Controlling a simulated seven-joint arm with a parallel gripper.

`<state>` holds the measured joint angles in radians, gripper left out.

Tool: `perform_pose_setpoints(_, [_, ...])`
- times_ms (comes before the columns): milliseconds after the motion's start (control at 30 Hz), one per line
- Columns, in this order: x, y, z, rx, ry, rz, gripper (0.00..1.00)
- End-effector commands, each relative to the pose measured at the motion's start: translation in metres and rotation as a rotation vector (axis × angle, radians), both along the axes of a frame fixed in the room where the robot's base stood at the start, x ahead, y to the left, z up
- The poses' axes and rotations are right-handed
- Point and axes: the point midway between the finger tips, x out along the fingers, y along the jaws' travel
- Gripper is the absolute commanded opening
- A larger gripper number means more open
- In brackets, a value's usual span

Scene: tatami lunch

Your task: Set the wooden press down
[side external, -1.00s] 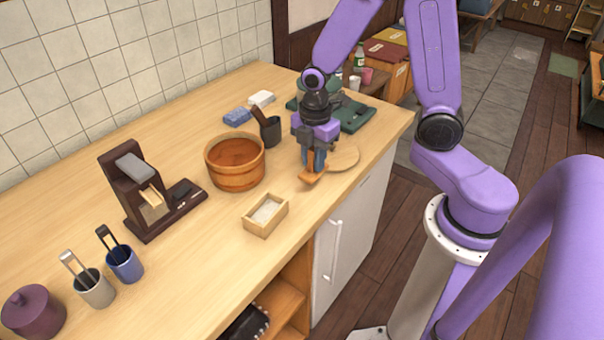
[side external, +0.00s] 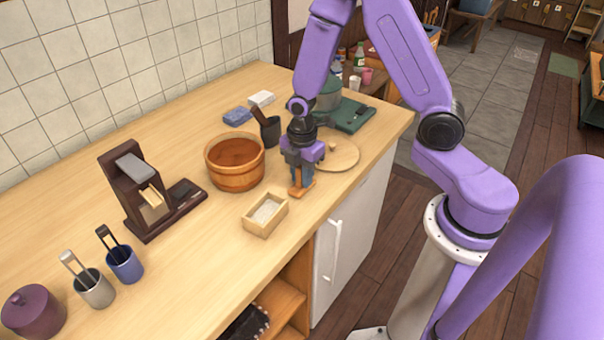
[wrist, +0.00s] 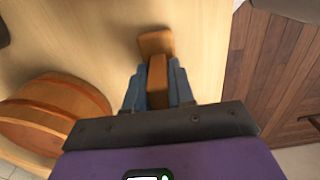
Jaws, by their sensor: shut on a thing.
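The wooden press (side external: 301,189) is a small orange-brown piece with a flat foot and an upright handle. My gripper (side external: 300,180) is shut on its handle, and the foot shows below the fingers. In the wrist view the press (wrist: 156,44) is upright between the blue fingers of my gripper (wrist: 157,88), its foot just above or on the pale counter; I cannot tell whether it touches. In the side view it is close to the right of the small wooden box.
The small box (side external: 255,228) with white contents is at lower left of the press. A wooden tub (side external: 216,174) stands to the left. A round board (side external: 343,157) lies behind right. The counter's front edge (side external: 312,222) is near. A dark cup (side external: 270,134) stands behind.

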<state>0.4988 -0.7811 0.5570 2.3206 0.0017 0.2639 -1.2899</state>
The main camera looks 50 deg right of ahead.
Motion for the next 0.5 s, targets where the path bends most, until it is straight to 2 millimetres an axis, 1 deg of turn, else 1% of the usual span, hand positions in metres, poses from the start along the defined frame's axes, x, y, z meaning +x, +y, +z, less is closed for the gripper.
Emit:
perform_pose_setpoints(267, [0.0000,0.0002,-0.0031,0.000,0.000,0.001,0.00])
perform_pose_setpoints(300, [0.0002,0.0003,-0.0029,0.000,-0.001,0.001,0.33])
perform_pose_setpoints(333, [0.0002,0.0003,-0.0028,0.000,-0.001,0.001,0.43])
perform_pose_setpoints(367, [0.0002,0.0003,-0.0027,0.000,-0.001,0.001,0.49])
perform_pose_setpoints(500, [0.0001,0.0003,-0.0027,0.000,-0.001,0.001,0.49])
